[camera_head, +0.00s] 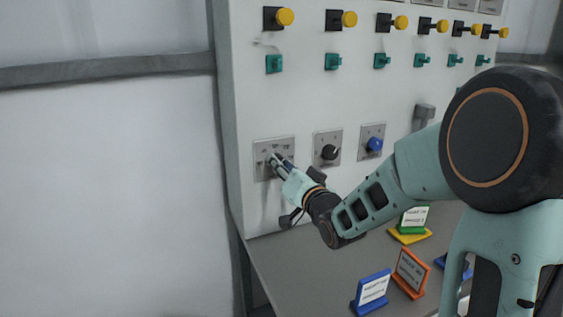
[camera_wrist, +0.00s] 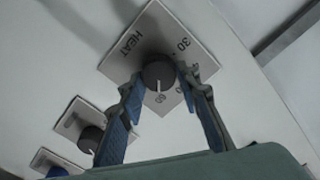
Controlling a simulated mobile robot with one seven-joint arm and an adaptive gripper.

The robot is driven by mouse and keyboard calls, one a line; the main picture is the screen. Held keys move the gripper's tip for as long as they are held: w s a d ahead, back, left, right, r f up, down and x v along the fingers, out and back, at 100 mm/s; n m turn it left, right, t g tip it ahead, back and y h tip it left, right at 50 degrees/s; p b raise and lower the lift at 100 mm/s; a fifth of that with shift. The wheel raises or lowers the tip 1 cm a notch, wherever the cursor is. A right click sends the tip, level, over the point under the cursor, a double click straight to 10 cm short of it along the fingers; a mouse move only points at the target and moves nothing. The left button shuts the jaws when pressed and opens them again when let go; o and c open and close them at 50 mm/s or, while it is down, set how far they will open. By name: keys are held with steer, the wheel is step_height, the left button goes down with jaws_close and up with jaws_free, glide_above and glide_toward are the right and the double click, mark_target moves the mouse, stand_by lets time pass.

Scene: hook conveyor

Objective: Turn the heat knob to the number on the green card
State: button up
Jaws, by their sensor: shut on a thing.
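The heat knob (camera_wrist: 158,72) is dark and round, on a grey plate (camera_wrist: 140,32) marked HEAT in the wrist view. The numbers 30 and 60 show on the plate; other marks are partly hidden by a finger. The knob's white pointer line is directed towards the 60. My gripper (camera_wrist: 159,79) has its fingers on either side of the knob, shut on it. In the head view my gripper (camera_head: 277,163) is at the leftmost plate (camera_head: 263,147), covering the knob.
A black knob (camera_head: 329,152) and a blue knob (camera_head: 374,144) sit to the right on the panel. Yellow buttons and green switches line the panel above. A blue card (camera_head: 373,289) and an orange card (camera_head: 410,271) stand on the shelf (camera_head: 297,268). My arm hides part of the panel.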

steer(key=shift+d+f+m+p, duration=0.1)
steer(key=shift+m+p, duration=0.8)
steer(key=shift+m, duration=1.2)
steer(key=shift+f+m+p, duration=0.1)
steer(key=shift+m+p, duration=0.75)
steer(key=shift+m, duration=1.25)
steer(key=o, duration=1.2)
steer(key=shift+c, duration=0.2)
steer(key=v, duration=1.2)
steer(key=shift+w, duration=0.1)
